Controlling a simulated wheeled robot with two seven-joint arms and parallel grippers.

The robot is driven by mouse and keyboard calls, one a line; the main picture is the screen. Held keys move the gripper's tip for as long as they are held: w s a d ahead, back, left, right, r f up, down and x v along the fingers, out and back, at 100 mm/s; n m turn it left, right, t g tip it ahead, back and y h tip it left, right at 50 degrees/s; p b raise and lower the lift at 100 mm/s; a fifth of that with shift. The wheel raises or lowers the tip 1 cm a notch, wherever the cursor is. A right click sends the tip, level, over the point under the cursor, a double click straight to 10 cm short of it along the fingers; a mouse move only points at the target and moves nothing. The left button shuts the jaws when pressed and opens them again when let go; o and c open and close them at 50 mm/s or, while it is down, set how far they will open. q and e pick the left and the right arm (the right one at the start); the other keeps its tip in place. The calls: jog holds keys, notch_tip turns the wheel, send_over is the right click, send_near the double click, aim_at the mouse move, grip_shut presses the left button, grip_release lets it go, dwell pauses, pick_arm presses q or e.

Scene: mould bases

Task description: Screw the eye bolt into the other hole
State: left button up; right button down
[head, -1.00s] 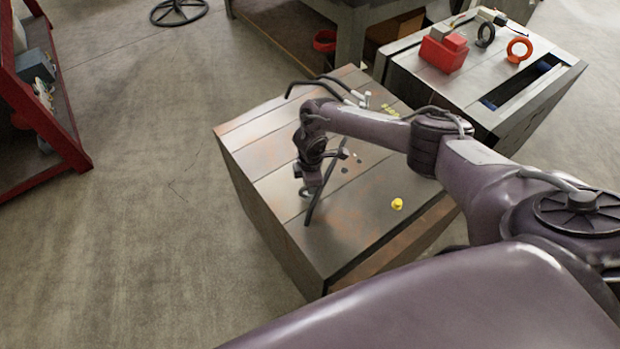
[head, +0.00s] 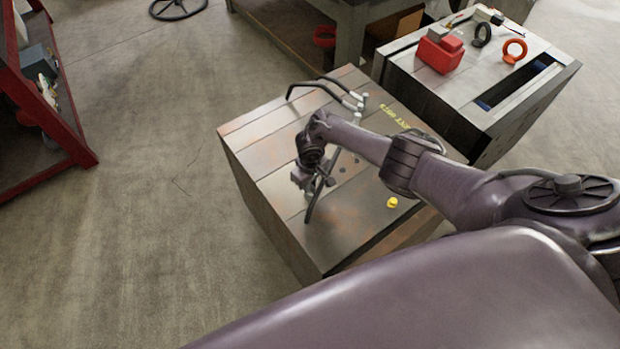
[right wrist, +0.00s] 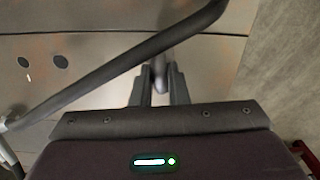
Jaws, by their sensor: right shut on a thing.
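My right gripper (head: 312,192) is low over the left front part of the near mould base (head: 270,150). In the right wrist view its fingers (right wrist: 160,88) are shut on a small grey rounded thing (right wrist: 160,72), seemingly the eye bolt, mostly hidden. I cannot tell whether it sits in a hole. A dark hose (right wrist: 100,82) with a metal fitting crosses the wrist view close to the fingers. Two dark round holes (right wrist: 60,62) show left of it in the top plate. My left gripper is not in view.
Dark hoses (head: 312,83) with silver fittings arch at the back of the base. A yellow cap (head: 391,202) stands on its right side. A red shelf (head: 75,140) stands left.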

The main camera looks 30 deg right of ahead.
jog(key=shift+s+a+f+m, duration=0.1)
jog(key=shift+s+f+m, duration=0.1)
jog(key=shift+m, duration=0.5)
jog(key=m, duration=0.4)
jog(key=c, duration=1.3)
grip_release()
jog(key=shift+w+r, duration=0.1)
jog(key=shift+w, duration=0.05)
jog(key=shift+r, duration=0.1)
jog(key=shift+r, duration=2.5)
jog(key=shift+w, duration=0.1)
